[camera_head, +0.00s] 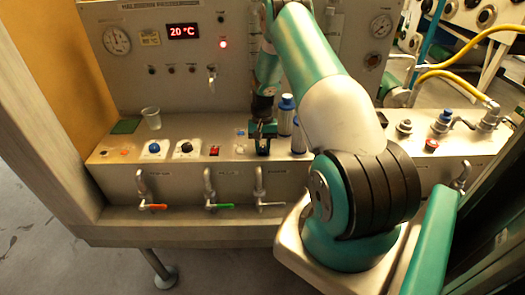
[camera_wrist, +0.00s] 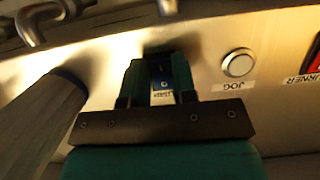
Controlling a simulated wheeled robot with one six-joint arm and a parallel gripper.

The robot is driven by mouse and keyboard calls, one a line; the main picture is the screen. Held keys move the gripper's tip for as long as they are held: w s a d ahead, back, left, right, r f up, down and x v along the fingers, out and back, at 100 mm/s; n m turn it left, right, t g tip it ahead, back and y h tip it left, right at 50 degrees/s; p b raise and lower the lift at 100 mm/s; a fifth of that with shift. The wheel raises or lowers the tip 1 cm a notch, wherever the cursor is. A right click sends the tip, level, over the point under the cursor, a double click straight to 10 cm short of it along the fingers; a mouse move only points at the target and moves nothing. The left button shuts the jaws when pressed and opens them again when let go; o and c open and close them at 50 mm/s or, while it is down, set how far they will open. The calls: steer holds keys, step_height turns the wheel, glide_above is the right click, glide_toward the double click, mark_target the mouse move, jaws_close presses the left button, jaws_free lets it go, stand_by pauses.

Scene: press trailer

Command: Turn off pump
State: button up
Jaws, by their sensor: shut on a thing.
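My gripper (camera_head: 263,145) reaches down to the sloped control panel (camera_head: 130,155), just right of the round button and the red switch. The control's position, on or off, cannot be told. The gripper hides most of it in the head view.
A round JOG button (camera_wrist: 238,64) and a red BURNER switch (camera_wrist: 314,58) are close by. Blue-capped bottles (camera_head: 286,115) stand right beside the gripper. A clear cup (camera_head: 151,118) and two knobs (camera_head: 153,148) are left. Valves with coloured handles (camera_head: 218,206) hang below.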

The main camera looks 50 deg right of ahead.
stand_by(0.3)
steer(key=o, duration=0.9)
steer(key=shift+s, duration=0.1)
steer(key=shift+r, duration=0.1)
steer(key=b+v, duration=0.5)
steer(key=v, duration=1.2)
steer(key=shift+d+r, duration=0.1)
steer(key=shift+d, duration=0.05)
